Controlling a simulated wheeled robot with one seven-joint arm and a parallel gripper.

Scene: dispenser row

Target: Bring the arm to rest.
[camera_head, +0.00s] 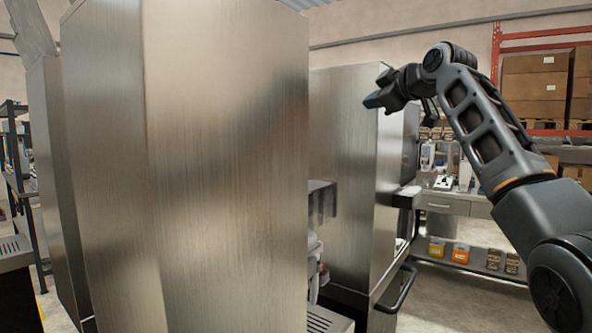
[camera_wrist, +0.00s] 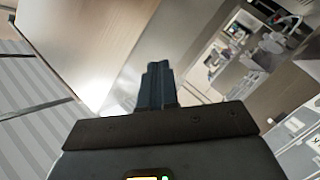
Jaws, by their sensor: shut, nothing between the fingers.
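My gripper (camera_head: 374,102) is raised at the upper right of the head view, at the end of my bent arm. It appears in front of the upper part of a tall brushed-metal dispenser cabinet (camera_head: 340,130). In the wrist view my gripper (camera_wrist: 158,70) has its dark fingers together, with nothing between them. The wrist view is tilted, with a large pale panel at upper left. I cannot tell how far the fingers are from the cabinet.
A nearer metal cabinet (camera_head: 220,150) fills the middle of the head view. A counter with drawers (camera_head: 443,204) stands behind my arm. Cardboard boxes (camera_head: 535,85) sit on a red rack at the right. A dark shelf (camera_head: 18,160) stands at far left. Some floor shows at lower right.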

